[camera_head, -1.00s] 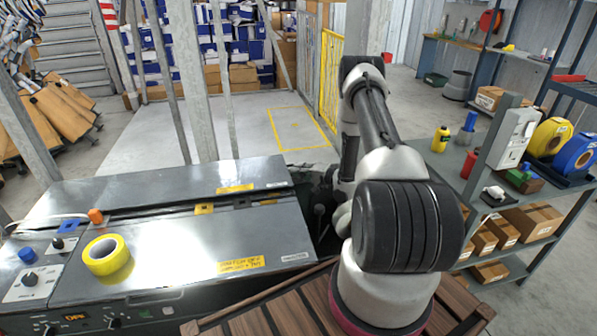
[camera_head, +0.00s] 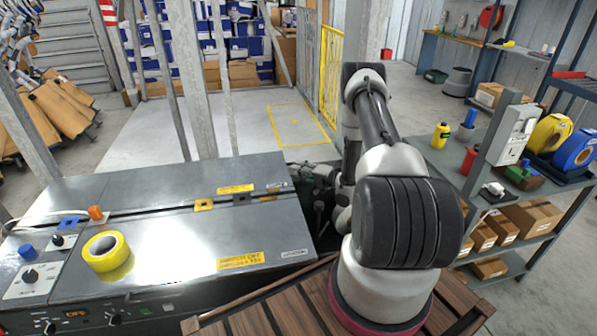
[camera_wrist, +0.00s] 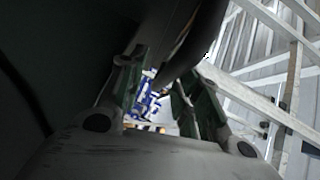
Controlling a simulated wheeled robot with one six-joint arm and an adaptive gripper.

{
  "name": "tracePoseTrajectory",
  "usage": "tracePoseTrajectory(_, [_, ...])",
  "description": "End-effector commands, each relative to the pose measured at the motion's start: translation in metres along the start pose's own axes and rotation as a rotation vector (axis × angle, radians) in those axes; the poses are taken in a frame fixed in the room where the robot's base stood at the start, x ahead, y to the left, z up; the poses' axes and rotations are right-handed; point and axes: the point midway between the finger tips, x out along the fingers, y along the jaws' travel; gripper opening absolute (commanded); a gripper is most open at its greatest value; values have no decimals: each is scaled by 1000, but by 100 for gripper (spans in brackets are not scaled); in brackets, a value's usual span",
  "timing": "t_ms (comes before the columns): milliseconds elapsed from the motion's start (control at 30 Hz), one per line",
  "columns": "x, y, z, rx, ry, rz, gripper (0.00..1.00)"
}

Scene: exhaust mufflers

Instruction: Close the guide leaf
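A grey machine with flat metal top plates stands at left in the head view. Its front plate (camera_head: 190,248) and rear plate (camera_head: 150,187) lie nearly flat, with a narrow slot between them. I cannot tell which part is the guide leaf. My gripper (camera_wrist: 158,92) shows in the wrist view with its two dark fingers apart and nothing clearly held between them. A large dark surface (camera_wrist: 70,50) fills the upper left of that view; I cannot tell what it is. In the head view my gripper is mostly hidden behind my arm, near the machine's right end.
A yellow tape roll (camera_head: 107,252) lies on the front plate, left of a yellow label (camera_head: 241,261). A slatted wooden surface (camera_head: 265,318) is in front of my arm. A grey shelf (camera_head: 470,170) with bottles and boxes stands at right. Pale floor (camera_head: 240,125) is clear behind.

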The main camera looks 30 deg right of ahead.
Motion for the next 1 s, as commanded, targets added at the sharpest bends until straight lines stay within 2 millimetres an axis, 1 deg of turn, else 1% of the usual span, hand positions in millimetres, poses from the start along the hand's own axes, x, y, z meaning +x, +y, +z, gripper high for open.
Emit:
tracePoseTrajectory(300, [-69, 0, -1, 3, 5, 2, 34])
tracePoseTrajectory(400, [-88, 0, -1, 2, 5, 1, 34])
tracePoseTrajectory(500, [-101, 1, -1, 3, 3, 2, 34])
tracePoseTrajectory(667, [-110, 1, 0, 1, 2, 1, 34])
tracePoseTrajectory(1000, [-111, 1, 0, 1, 1, 1, 34])
